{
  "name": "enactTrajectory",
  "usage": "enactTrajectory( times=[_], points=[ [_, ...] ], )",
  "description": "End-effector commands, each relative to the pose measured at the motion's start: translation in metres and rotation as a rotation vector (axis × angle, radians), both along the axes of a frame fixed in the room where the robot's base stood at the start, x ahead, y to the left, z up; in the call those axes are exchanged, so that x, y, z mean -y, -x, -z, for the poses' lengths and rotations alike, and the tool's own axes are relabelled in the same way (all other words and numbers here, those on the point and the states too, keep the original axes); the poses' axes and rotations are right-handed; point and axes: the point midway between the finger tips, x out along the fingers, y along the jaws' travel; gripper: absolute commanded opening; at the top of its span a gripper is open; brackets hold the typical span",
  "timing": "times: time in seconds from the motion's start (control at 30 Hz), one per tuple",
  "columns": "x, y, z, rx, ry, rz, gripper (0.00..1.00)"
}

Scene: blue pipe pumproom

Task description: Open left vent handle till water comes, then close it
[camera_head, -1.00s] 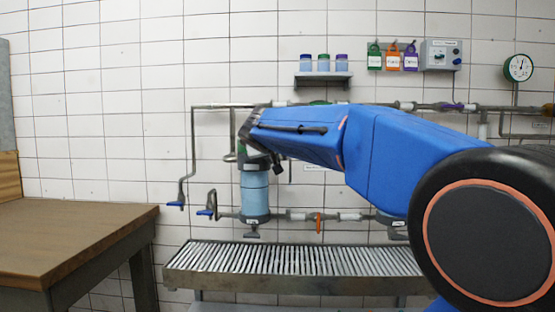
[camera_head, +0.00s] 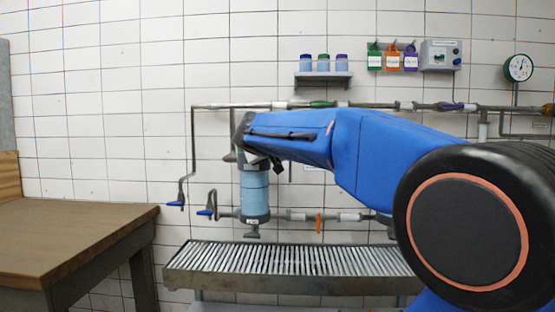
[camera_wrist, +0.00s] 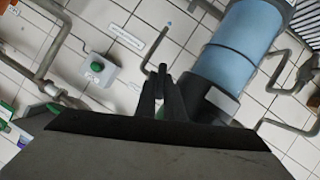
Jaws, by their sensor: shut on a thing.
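The left filter vessel (camera_head: 255,190), a light blue cylinder with dark end caps, hangs on the pipework; it also shows in the wrist view (camera_wrist: 236,48). My gripper (camera_wrist: 162,76) is at its top cap. The dark fingers are together on the left vent handle, which is mostly hidden between and behind them. In the head view my arm covers the top of the vessel. A thin grey vent pipe (camera_wrist: 155,47) runs beyond the fingertips and has a small blue end. I cannot tell whether water shows there.
Blue-handled valves (camera_head: 176,204) hang at left. An orange handle (camera_head: 318,224) is on the lower pipe, a green one (camera_head: 322,104) on the upper pipe. A slatted drain bench (camera_head: 290,260) stands below. A wooden table (camera_head: 70,235) is at left. A grey box with a green button (camera_wrist: 98,68) is on the wall.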

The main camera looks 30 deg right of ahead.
Motion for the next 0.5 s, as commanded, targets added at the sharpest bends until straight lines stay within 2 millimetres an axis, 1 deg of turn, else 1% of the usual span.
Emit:
enactTrajectory(
  times=[0.1, 0.2, 0.3, 0.5],
  points=[
    [-0.0024, -0.0013, 0.0017, -0.076, 0.111, -0.002, 0.0],
    [-0.0019, -0.0014, 0.0021, -0.123, 0.179, -0.001, 0.0],
    [-0.0018, -0.0013, 0.0019, -0.147, 0.215, 0.0, 0.0],
    [-0.0015, -0.0011, 0.0019, -0.152, 0.223, 0.0, 0.0]
  ],
)
